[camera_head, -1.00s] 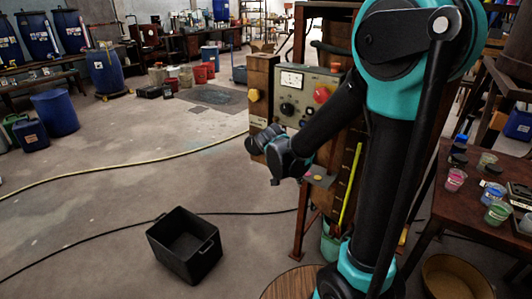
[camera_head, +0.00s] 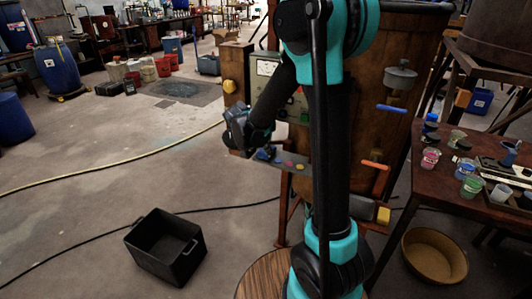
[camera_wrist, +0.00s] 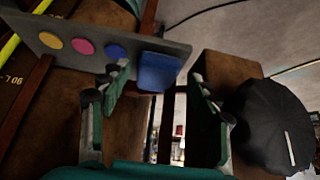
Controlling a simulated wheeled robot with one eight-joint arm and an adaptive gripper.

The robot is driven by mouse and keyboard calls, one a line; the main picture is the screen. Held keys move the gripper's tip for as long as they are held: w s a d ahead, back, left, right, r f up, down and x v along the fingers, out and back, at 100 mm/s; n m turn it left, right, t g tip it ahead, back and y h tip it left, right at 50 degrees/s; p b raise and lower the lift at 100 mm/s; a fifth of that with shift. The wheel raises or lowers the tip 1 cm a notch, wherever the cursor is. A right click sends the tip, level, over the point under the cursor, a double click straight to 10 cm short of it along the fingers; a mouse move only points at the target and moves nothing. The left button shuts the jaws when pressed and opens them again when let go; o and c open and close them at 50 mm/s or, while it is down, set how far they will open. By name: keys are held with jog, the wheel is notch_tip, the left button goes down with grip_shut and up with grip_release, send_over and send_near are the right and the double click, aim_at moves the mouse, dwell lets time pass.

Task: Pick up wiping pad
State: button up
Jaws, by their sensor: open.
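A small blue block (camera_wrist: 157,72) sits at the end of a narrow grey shelf (camera_wrist: 60,32), beside a blue, a pink and a yellow dot. The block also shows in the head view (camera_head: 265,153), close to my gripper (camera_head: 238,140). A yellow block (camera_head: 383,216) lies on a low ledge to the right of my arm. I cannot tell for certain which block is the wiping pad. In the wrist view my gripper (camera_wrist: 161,82) is open, with its fingers apart and nothing held between them. The blue block appears just beyond the fingertips.
A large black knob (camera_wrist: 272,126) stands out to the right of the fingers. A wooden vat (camera_head: 370,130) stands behind my arm. A table (camera_head: 425,195) with several cups is at the right. A black crate (camera_head: 165,245) stands on the floor, with free floor at the left.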

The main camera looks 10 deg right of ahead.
aim_at(264, 152)
jog(key=w+d, duration=0.2)
jog(key=w, duration=0.1)
jog(key=shift+d, duration=0.15)
jog(key=shift+x, duration=0.95)
jog(key=shift+w+d+f, duration=0.1)
jog(key=shift+w+f, duration=0.05)
jog(key=shift+f, duration=0.3)
jog(key=shift+c, duration=0.5)
jog(key=c, duration=0.6)
